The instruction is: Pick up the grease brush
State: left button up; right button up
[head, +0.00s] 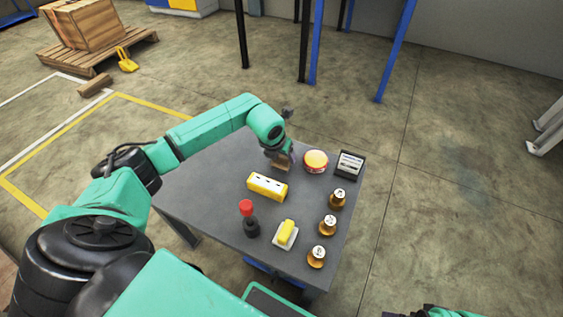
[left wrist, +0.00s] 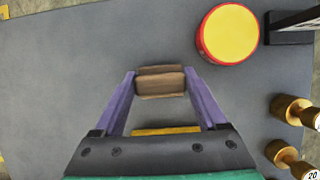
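A small brown block-like thing (left wrist: 160,82), which looks like the grease brush, lies between the fingertips of my left gripper (left wrist: 160,76) in the left wrist view. The fingers are apart, one on each side of it, with hardly any gap showing. I cannot tell whether they press on it. In the head view, my left gripper (head: 281,159) points down at the far part of the grey table (head: 205,185), and the brown thing (head: 284,162) is partly hidden by it.
A red-and-yellow round tin (head: 316,160) stands close right of the left gripper, with a dark framed box (head: 349,164) beyond. Nearer are a yellow block (head: 267,187), a red-topped bottle (head: 248,215), a yellow item on a white base (head: 286,234) and brass weights (head: 328,225).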

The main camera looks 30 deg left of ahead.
pick_arm(q)
jog(key=c, duration=0.4)
jog(key=shift+r, duration=0.1)
jog(key=shift+r, duration=0.3)
notch_tip(320, 180, up, 19)
jog(key=p, duration=0.4)
jog(key=o, duration=0.8)
jog(key=shift+r, duration=0.1)
jog(key=c, duration=0.6)
pick_arm(e)
notch_tip(320, 180, down, 10)
jog(key=shift+w+d, duration=0.25)
jog(key=shift+d, duration=0.2)
